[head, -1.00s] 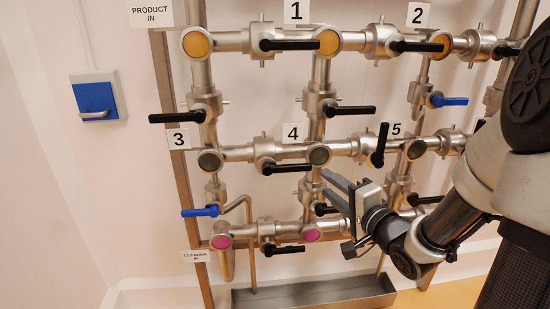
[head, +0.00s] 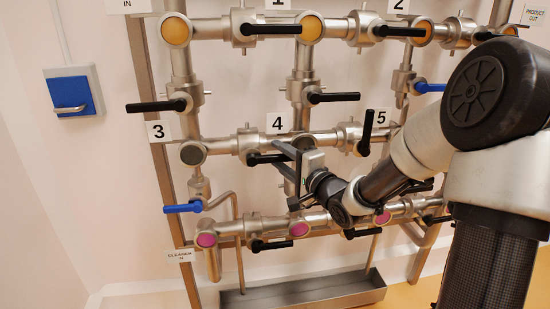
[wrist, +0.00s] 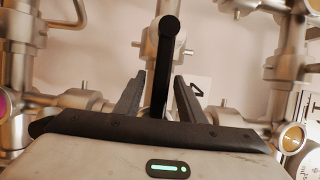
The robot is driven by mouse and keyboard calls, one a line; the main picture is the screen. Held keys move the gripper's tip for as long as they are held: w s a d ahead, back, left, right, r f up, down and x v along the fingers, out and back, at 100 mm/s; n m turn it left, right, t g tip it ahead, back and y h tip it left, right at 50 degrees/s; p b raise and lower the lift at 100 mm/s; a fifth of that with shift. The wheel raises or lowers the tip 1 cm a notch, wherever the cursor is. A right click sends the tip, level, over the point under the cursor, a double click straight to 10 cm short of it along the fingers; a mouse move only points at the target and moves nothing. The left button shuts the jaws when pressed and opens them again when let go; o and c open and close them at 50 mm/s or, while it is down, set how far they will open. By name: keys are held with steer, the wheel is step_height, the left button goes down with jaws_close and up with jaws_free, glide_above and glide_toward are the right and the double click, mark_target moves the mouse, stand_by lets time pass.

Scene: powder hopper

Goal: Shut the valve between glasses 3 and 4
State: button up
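Glass 3 (head: 193,153) and glass 4, both grey, sit at the ends of a short pipe; glass 4 is mostly hidden by my gripper in the head view. The valve (head: 249,143) between them has a black handle (head: 262,159) lying along the pipe and pointing right. In the wrist view, a black handle (wrist: 161,75), apparently this one, stands between my fingers, with its round hub at the top. My gripper (wrist: 157,92) is open, one finger on each side of the handle, with gaps visible. In the head view, my gripper (head: 284,152) is just in front of glass 4.
Valve 5's black handle (head: 366,132) points up at the right. Another black handle (head: 335,97) lies above my gripper. A blue handle (head: 183,208) is at the lower left. A lower pipe with magenta glasses (head: 207,240) runs beneath, above a metal tray (head: 300,297).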

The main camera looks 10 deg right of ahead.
steer(key=shift+x, duration=1.4)
jaws_close()
steer(key=shift+r, duration=0.1)
